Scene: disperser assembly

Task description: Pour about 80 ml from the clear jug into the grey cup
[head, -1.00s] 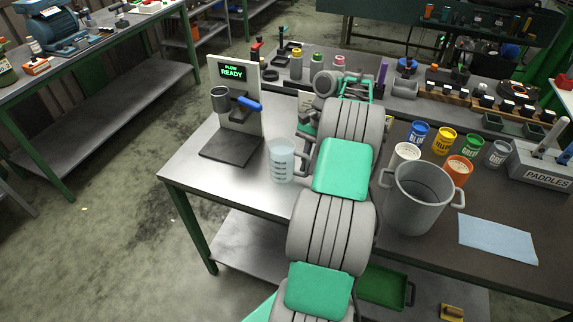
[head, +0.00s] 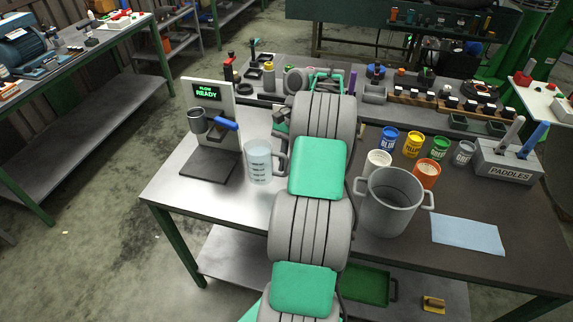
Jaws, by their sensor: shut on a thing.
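The clear jug (head: 258,162) with graduation marks is upright and holds pale liquid. It appears to hang just above the left part of the bench, its handle toward my arm. My gripper (head: 282,132) shows only in part, beside the jug's handle, and is shut on the jug. My arm hides the fingertips and the exact grip. The grey cup (head: 464,153) stands upright at the right end of the row of small coloured cups, well to the right of my gripper.
A dispenser stand (head: 207,140) reading READY is close left of the jug. Right of my arm stand a large grey pot (head: 390,203), a white cup (head: 378,162), an orange cup (head: 427,174) and the paddles box (head: 505,165). A blue cloth (head: 467,235) lies at front right.

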